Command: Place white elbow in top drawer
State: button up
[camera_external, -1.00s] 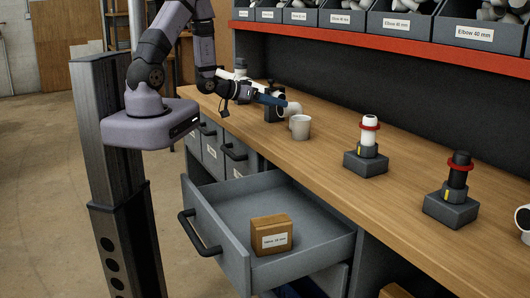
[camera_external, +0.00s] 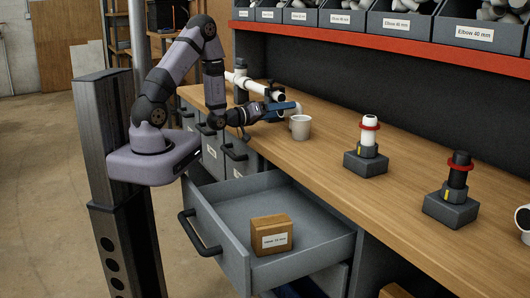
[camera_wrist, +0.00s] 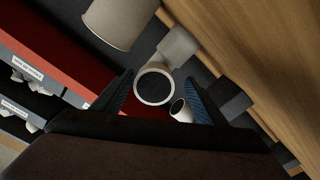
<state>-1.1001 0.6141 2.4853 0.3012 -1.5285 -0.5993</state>
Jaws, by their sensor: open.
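My gripper (camera_external: 284,107) is open just above the workbench, behind the grey-white mug (camera_external: 301,127). In the wrist view its two fingers (camera_wrist: 160,84) stand on either side of a round white pipe opening. This opening appears to belong to the white elbow (camera_wrist: 177,46), whose body extends up and right; contact with the fingers cannot be told. In the external view the elbow is mostly hidden by my gripper. The top drawer (camera_external: 215,205) is pulled out and holds a labelled wooden block (camera_external: 271,235).
A white pipe assembly (camera_external: 262,88) stands behind my gripper. The mug also shows in the wrist view (camera_wrist: 119,22). Two fittings on dark blocks, one white (camera_external: 368,138) and one black (camera_external: 458,172), stand farther right. Labelled bins (camera_external: 400,24) line the red-edged shelf above.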

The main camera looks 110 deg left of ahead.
aim_at(299, 106)
jog(key=shift+w+a+r, duration=0.1)
jog(key=shift+w, duration=0.05)
jog(key=shift+p+x, duration=0.3)
jog(key=shift+x, duration=0.6)
jog(key=shift+w+a+r, duration=0.1)
jog(key=shift+w+a, duration=0.1)
jog(key=shift+w, duration=0.15)
jog(key=shift+p+x, duration=0.55)
jog(key=shift+x, duration=1.6)
jog(key=shift+w+d, duration=0.1)
jog(key=shift+w, duration=0.05)
jog(key=c, duration=1.3)
jog(key=shift+r, duration=0.1)
